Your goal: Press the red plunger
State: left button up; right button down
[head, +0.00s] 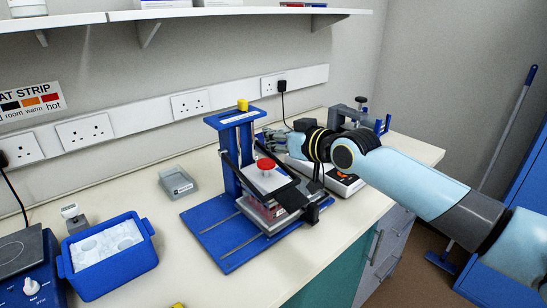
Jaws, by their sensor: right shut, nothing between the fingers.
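The red plunger (266,164) is a small round red cap above a white plate on the blue press stand (215,240). My right arm reaches in from the right, and my right gripper (271,139) is shut and empty. In the picture it lies behind and just above the red plunger, near the stand's upright, with a visible gap between them. How far apart they are in depth I cannot tell. My left gripper is not in view.
A blue tub with white contents (142,226) and a grey tray (178,183) stand to the left. A scale (345,186) is right of the stand, under my arm. A shelf (240,11) runs overhead.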

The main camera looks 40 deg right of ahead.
aim_at(274, 164)
jog(key=shift+f+b, duration=0.3)
jog(key=shift+f, duration=1.7)
